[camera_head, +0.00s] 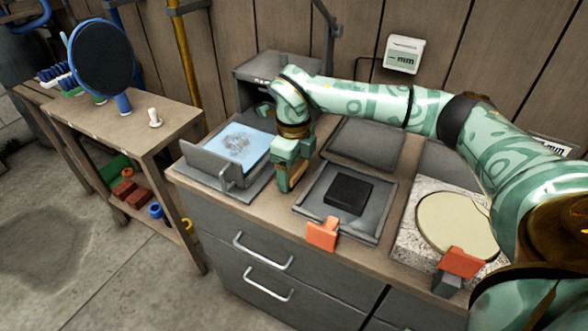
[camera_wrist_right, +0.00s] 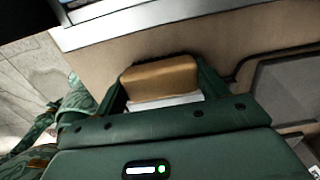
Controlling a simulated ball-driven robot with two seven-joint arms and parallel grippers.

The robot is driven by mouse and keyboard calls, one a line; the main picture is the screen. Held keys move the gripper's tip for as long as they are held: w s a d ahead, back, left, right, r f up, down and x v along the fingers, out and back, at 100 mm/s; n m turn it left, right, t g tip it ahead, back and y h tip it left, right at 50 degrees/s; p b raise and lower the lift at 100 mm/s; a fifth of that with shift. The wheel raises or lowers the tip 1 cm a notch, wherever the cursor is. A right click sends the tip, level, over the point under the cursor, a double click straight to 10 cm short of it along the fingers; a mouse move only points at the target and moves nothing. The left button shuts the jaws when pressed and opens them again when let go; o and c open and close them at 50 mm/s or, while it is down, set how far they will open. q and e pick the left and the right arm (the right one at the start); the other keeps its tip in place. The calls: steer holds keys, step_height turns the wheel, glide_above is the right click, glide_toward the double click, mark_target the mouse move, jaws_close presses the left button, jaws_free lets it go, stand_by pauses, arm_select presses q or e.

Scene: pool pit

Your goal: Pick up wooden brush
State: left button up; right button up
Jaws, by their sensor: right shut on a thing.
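My right gripper (camera_head: 290,175) is over the workbench, between the tray with the blue sheet and the tray with the black block. It is shut on the wooden brush (camera_wrist_right: 160,80), whose tan wooden back and pale lower edge show between the fingers in the right wrist view. In the head view the brush (camera_head: 297,176) is a small brown piece at the fingertips, mostly hidden by the gripper. I cannot tell whether it touches the bench. My right gripper also shows in the right wrist view (camera_wrist_right: 165,95). My left gripper is not in view.
A grey tray with a blue sheet (camera_head: 241,146) is left of the gripper. A black block (camera_head: 348,192) lies in a dark tray (camera_head: 312,212) with an orange clip (camera_head: 322,234). A round pale disc (camera_head: 455,222) is at right. A wooden shelf (camera_head: 110,120) stands left.

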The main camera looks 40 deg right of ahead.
steer(key=r+p, duration=0.2)
steer(key=r, duration=0.2)
steer(key=shift+a+r, duration=0.1)
steer(key=shift+a, duration=0.1)
steer(key=s+a+r+p, duration=0.6)
steer(key=s+a+r, duration=0.2)
steer(key=a, duration=0.2)
steer(key=shift+s+a+r+p, duration=0.15)
steer(key=shift+s+a+p, duration=0.1)
steer(key=shift+a+p, duration=0.15)
steer(key=o, duration=0.5)
steer(key=shift+c, duration=0.2)
steer(key=c, duration=0.4)
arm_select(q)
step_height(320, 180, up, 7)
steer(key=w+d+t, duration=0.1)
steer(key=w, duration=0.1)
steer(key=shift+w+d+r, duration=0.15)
arm_select(e)
steer(key=shift+o, duration=0.2)
